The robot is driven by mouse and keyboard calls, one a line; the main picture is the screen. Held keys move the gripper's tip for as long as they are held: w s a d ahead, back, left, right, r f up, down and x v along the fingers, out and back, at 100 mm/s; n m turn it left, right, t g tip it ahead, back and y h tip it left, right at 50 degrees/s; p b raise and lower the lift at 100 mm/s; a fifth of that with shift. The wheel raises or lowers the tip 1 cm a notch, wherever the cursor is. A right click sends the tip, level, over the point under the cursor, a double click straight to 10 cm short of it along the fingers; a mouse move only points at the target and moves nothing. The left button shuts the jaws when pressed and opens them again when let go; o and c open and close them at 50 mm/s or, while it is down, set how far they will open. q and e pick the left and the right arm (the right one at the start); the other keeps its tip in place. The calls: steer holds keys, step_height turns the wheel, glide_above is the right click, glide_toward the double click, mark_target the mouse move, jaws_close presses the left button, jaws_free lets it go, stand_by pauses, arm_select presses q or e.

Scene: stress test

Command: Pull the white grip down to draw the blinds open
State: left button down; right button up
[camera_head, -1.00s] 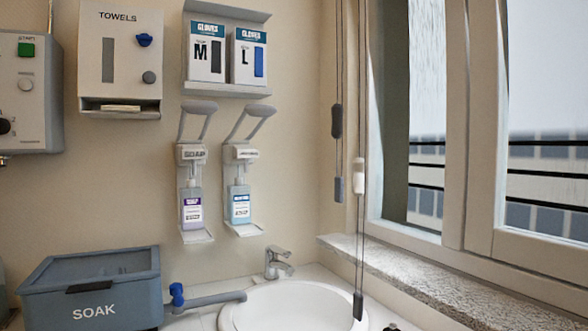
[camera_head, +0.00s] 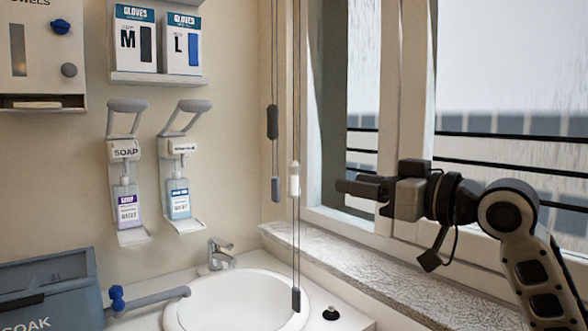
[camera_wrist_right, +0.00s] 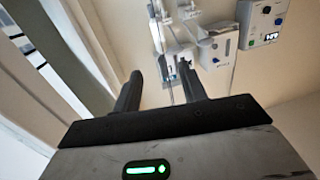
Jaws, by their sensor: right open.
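The white grip (camera_head: 294,180) hangs on a thin cord beside the window, at mid-height in the head view. My left gripper is not in view.
The window frame (camera_head: 390,100) and stone sill (camera_head: 370,275) lie behind and below my right arm. A white sink (camera_head: 235,305) with a tap (camera_head: 219,253) is below the cords. Soap dispensers (camera_head: 127,195), glove boxes and a SOAK bin (camera_head: 50,290) are to the left.

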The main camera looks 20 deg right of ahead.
mark_target(298, 173)
steer(key=p+x, duration=0.3)
steer(key=x, duration=1)
steer(key=shift+a+p, duration=0.15)
steer(key=shift+p, duration=0.2)
steer(key=shift+w+a, duration=0.3)
steer(key=shift+w, duration=0.35)
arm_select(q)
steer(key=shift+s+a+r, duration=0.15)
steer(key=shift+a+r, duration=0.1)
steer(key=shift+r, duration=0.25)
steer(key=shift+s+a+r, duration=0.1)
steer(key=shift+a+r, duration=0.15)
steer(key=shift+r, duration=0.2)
arm_select(e)
steer(key=shift+f, duration=0.1)
